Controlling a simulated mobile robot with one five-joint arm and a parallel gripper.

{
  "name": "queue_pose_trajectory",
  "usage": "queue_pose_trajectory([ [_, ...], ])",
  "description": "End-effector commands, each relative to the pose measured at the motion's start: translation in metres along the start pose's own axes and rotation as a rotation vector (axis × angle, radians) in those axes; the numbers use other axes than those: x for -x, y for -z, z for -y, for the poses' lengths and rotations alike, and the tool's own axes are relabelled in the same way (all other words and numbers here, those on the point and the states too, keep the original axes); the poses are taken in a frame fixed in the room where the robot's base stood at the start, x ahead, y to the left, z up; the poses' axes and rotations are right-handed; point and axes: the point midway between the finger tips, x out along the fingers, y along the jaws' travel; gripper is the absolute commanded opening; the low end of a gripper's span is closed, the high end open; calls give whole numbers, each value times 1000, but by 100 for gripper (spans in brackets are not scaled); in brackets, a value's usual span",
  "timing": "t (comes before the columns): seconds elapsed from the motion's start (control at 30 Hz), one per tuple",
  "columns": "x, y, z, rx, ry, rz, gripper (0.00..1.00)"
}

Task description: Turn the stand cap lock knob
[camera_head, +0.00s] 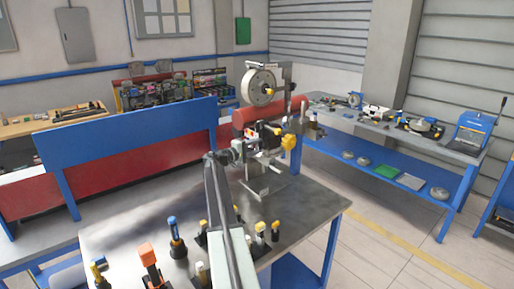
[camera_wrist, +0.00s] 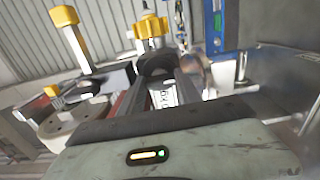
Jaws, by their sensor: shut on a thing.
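The stand (camera_head: 268,180) is on the metal workbench and carries a light reel (camera_head: 258,86) at its top. A yellow lobed knob (camera_head: 290,142) sits on the right side of its mechanism; a yellow knob also shows beyond my fingers in the wrist view (camera_wrist: 152,27). My gripper (camera_head: 238,152) is at the left side of the mechanism. In the wrist view my gripper (camera_wrist: 158,80) is shut on a dark round part (camera_wrist: 157,63). The fingers hide much of it, and I cannot tell for certain whether it is the stand cap lock knob.
Several upright tools, including an orange-topped one (camera_head: 148,254) and a blue-topped one (camera_head: 173,232), stand on the workbench (camera_head: 120,235) near my arm. A blue panel (camera_head: 130,145) rises behind. A second bench (camera_head: 400,135) with equipment is at the right, with open floor between.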

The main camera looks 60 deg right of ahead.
Motion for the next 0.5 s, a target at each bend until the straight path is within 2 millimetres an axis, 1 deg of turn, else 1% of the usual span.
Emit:
queue_pose_trajectory([
  [0.43, 2, 0, 2, 6, 5, 1, 0],
  [0.47, 2, 0, 2, 5, 5, 1, 48],
  [0.5, 2, 0, 2, 5, 5, 0, 59],
])
